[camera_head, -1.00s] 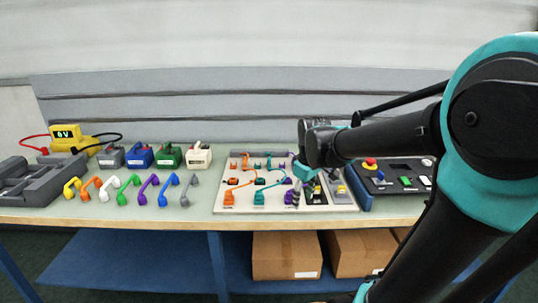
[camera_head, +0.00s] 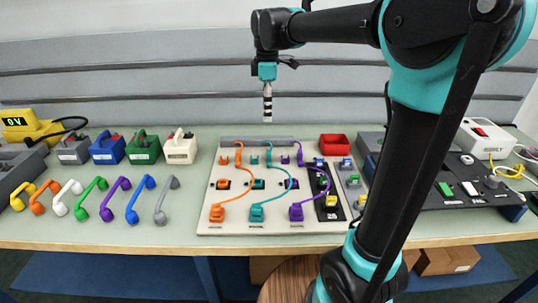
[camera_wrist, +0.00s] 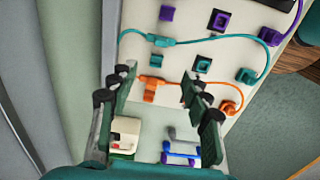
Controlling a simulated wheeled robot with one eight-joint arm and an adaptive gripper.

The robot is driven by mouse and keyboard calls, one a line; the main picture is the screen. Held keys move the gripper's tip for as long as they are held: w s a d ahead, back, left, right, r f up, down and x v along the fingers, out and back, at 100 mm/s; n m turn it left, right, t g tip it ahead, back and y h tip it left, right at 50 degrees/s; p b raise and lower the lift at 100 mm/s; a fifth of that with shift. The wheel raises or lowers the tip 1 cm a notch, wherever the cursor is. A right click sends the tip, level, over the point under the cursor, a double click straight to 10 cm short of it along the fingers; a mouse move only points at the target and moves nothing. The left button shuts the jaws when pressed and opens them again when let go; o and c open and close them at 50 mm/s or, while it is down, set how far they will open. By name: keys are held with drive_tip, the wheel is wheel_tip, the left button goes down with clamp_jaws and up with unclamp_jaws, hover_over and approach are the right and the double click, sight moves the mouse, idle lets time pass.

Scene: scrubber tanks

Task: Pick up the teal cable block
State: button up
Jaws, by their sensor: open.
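A teal cable runs over the beige board. Its teal block (camera_head: 257,213) sits at the board's front edge, between an orange block and a purple one. In the wrist view the teal block (camera_wrist: 247,75) is at the right end of the cable, and a teal connector (camera_wrist: 160,40) is at the other end. My gripper (camera_head: 267,116) is high above the back of the board, pointing down, clear of the block. In the wrist view my gripper (camera_wrist: 160,80) has its fingers spread with nothing held between them.
The beige board (camera_head: 230,226) also carries an orange cable (camera_head: 228,188) and a purple cable (camera_head: 320,192). Several coloured handles lie to the left, with a green case (camera_head: 143,150) behind. A red bin (camera_head: 334,145) stands behind right. A dark control panel (camera_head: 470,190) is at right.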

wheel_tip(320, 180, down, 16)
drive_tip(key=shift+s+f, duration=0.1)
drive_tip(key=shift+f, duration=0.15)
drive_tip(key=c, duration=1)
wheel_tip(320, 180, up, 20)
drive_tip(key=f, duration=0.1)
drive_tip(key=shift+f, duration=2.7)
